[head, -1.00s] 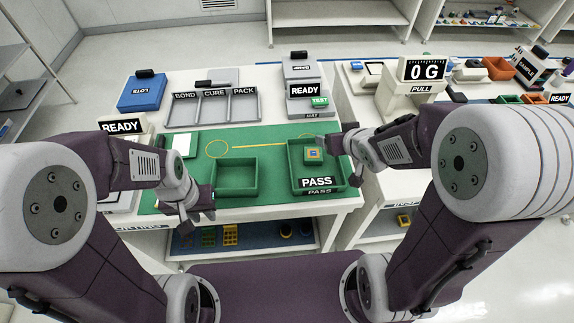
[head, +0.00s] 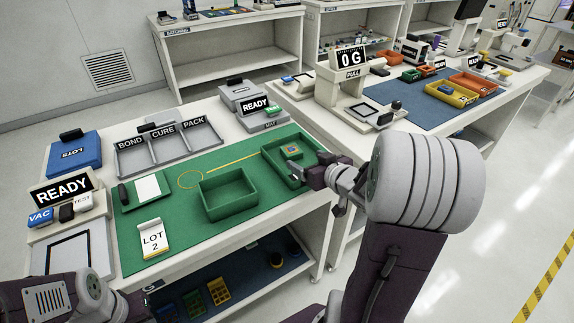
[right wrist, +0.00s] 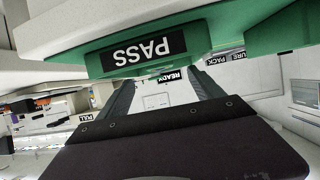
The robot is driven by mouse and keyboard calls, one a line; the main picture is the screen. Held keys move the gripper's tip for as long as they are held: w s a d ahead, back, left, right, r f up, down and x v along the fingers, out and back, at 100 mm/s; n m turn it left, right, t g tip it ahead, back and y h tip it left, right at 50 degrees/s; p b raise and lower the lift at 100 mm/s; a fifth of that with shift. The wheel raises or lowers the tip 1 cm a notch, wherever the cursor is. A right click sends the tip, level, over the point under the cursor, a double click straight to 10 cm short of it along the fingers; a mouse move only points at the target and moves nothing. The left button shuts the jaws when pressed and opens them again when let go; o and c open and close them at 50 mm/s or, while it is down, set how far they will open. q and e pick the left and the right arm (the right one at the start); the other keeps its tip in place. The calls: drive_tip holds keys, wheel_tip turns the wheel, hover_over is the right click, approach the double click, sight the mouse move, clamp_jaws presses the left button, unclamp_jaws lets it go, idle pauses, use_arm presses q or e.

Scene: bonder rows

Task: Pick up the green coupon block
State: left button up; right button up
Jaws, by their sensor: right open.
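The green coupon block (head: 291,152), with a blue and yellow top, sits inside the green PASS tray (head: 273,166) at the right end of the green mat. My right gripper (head: 314,178) is open at the tray's near right side, apart from the block. In the right wrist view its two fingers (right wrist: 162,96) reach forward beneath the tray's labelled front (right wrist: 150,50), with nothing visible between them. The block is not visible in that view. My left gripper (head: 138,303) is partly cut off at the bottom left; its fingers are unclear.
An empty green tray (head: 229,207) stands left of the PASS tray. A LOT 2 card (head: 153,239) and a small green tray with a white card (head: 147,187) lie further left. A grey BOND, CURE, PACK rack (head: 168,153) stands behind. The pull tester (head: 345,90) occupies the right bench.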

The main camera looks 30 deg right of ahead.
sight(295, 154)
drive_tip(key=shift+d+f, duration=0.25)
drive_tip(key=shift+d, duration=0.15)
drive_tip(key=shift+a+r, duration=0.1)
drive_tip(key=shift+a, duration=0.05)
drive_tip(key=b+x, duration=0.1)
drive_tip(key=x, duration=0.2)
drive_tip(key=shift+w+a, duration=0.15)
drive_tip(key=shift+w, duration=0.25)
drive_tip(key=b+x, duration=0.2)
drive_tip(key=x, duration=0.2)
drive_tip(key=shift+w+a+f, duration=0.15)
drive_tip(key=shift+w+f, duration=0.1)
drive_tip(key=shift+w, duration=0.3)
drive_tip(key=shift+s+r, duration=0.1)
drive_tip(key=c, duration=1.5)
